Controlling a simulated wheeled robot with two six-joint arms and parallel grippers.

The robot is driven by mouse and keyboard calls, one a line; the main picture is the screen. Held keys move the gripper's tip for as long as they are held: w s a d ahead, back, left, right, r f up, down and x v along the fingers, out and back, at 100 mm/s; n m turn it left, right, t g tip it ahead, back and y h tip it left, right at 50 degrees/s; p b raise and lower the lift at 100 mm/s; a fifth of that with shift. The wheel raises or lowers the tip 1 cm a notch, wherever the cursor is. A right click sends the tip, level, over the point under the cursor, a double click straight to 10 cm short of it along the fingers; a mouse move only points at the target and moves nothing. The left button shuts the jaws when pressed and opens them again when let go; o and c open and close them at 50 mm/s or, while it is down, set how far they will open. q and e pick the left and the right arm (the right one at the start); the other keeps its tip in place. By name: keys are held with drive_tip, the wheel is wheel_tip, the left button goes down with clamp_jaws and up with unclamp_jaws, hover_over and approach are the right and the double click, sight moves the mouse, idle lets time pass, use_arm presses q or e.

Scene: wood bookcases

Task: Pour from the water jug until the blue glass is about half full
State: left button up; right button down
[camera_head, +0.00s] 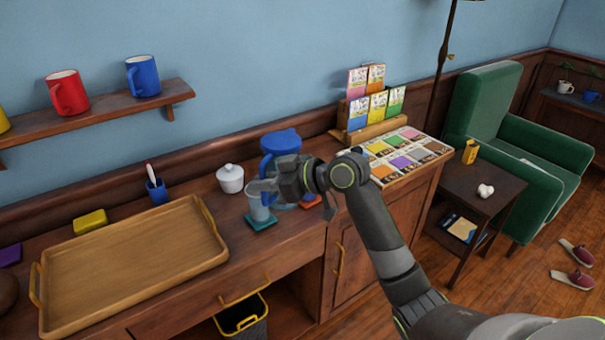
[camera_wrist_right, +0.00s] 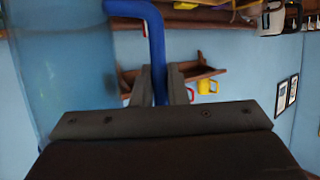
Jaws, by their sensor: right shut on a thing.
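The water jug (camera_head: 281,143) has a blue lid and a blue handle (camera_wrist_right: 153,40), and its body is largely hidden behind my gripper in the head view. It looks about upright. My right gripper (camera_head: 272,186) is shut on the handle; the wrist view shows both fingers (camera_wrist_right: 160,86) around the blue bar. The blue glass (camera_head: 258,208) stands upright on a teal coaster (camera_head: 260,223), just in front of and left of the jug. I cannot tell the water level in the glass. My left gripper is not in view.
A white lidded pot (camera_head: 230,179) stands left of the jug. A wooden tray (camera_head: 135,262) fills the sideboard's left part. An orange coaster (camera_head: 311,202) lies right of the jug. A tea box display (camera_head: 408,155) is farther right. A mug shelf (camera_head: 105,108) hangs above.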

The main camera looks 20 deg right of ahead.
sight(263, 166)
drive_tip(key=shift+r, duration=0.55)
drive_tip(key=shift+r+p, duration=0.25)
drive_tip(key=shift+p, duration=0.05)
wheel_tip(263, 166, up, 5)
drive_tip(key=p, duration=0.4)
drive_tip(key=shift+f, duration=0.2)
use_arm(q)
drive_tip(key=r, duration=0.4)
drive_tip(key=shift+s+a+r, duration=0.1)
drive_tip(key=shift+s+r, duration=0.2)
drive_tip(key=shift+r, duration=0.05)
use_arm(e)
drive_tip(key=shift+f, duration=0.1)
drive_tip(key=shift+s+f, duration=0.1)
drive_tip(key=shift+f, duration=0.05)
drive_tip(key=s+d+f+n, duration=0.1)
drive_tip(key=s+d+f, duration=0.1)
drive_tip(key=s, duration=0.8)
drive_tip(key=s+d+f+n+g+y, duration=0.1)
drive_tip(key=s+f, duration=0.4)
drive_tip(key=s, duration=0.5)
drive_tip(key=shift+d+g, duration=0.3)
drive_tip(key=shift+d, duration=0.6)
drive_tip(key=shift+f, duration=0.1)
